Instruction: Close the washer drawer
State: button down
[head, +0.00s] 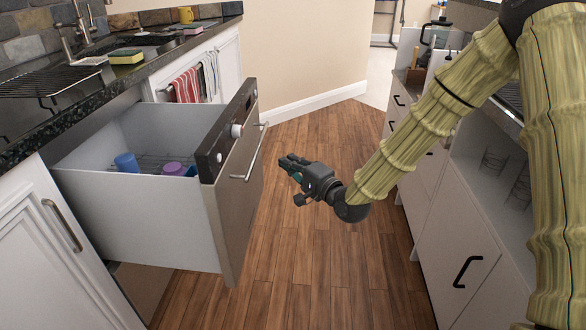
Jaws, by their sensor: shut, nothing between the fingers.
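The washer drawer (237,200) is pulled far out from the counter on the left. It has a steel front, a dark control strip with a round knob, and a bar handle (256,155) on its right face. Inside lie a blue cup (127,163) and purple cups (173,169) on a wire rack. My gripper (285,165) is shut and empty. It hangs above the aisle floor to the right of the drawer front, apart from it, with its fingers pointing left toward the handle side.
The dark counter (145,52) runs above the drawer, with a sink, drying rack and sponges. White cabinets (455,240) with black handles line the right side. The wood floor (300,250) between is clear.

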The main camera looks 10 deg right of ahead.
jog(key=b, duration=0.2)
send_near(253, 145)
jog(key=w, duration=0.3)
jog(key=shift+w+a+f+b, duration=0.1)
jog(key=shift+w+a+b, duration=0.15)
jog(key=shift+a, duration=0.25)
jog(key=shift+w+a+f+b, duration=0.1)
jog(key=shift+w+a, duration=0.2)
jog(key=shift+a, duration=0.25)
jog(key=shift+r, duration=0.1)
jog(key=shift+a, duration=0.15)
